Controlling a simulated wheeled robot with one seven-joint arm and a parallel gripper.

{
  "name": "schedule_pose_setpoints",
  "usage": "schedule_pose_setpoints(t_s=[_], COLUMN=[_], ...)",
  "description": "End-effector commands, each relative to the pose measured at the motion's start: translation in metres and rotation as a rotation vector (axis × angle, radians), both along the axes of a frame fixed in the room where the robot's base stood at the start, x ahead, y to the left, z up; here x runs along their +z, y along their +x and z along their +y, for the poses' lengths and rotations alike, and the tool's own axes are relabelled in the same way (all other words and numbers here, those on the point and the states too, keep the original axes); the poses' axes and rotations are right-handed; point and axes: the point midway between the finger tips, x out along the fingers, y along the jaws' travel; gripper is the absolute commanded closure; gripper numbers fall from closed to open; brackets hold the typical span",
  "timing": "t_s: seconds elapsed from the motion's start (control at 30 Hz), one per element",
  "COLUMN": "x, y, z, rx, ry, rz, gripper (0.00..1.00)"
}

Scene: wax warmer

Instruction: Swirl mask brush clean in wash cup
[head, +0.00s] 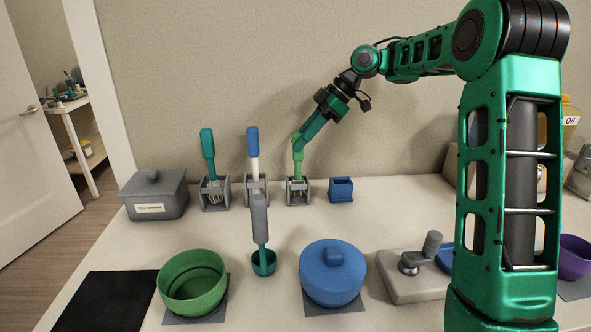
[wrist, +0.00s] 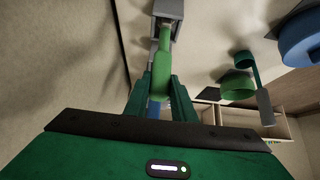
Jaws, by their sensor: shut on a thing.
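My gripper (head: 299,138) is shut on a green-handled tool (head: 298,162), which also shows between my fingers in the wrist view (wrist: 161,70). The tool stands nearly upright, its lower end inside a grey open-framed holder (head: 289,199); I cannot clearly tell whether that end is a brush or a whisk. Nothing is plainly marked as the wash cup. A small blue square cup (head: 341,190) stands just right of the holder. A teal cup (head: 263,263) with a grey-handled stem (head: 260,218) rising from it is nearer the front.
Left of the held tool, a blue-handled tool (head: 253,145) and a teal-handled whisk (head: 208,150) stand in similar holders. A grey lidded box (head: 155,196), green bowl (head: 192,283) and blue lidded pot (head: 333,275) are around. The wall is close behind.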

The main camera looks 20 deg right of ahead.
Motion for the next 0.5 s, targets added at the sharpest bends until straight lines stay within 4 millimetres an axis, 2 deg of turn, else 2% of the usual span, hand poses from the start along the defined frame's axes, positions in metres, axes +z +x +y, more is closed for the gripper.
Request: schedule_pose_setpoints(t_s=[0.5], x=[0.016], y=[0.0], z=[0.0], rx=[0.0], ry=[0.0], rz=[-0.001], gripper=[1.0])
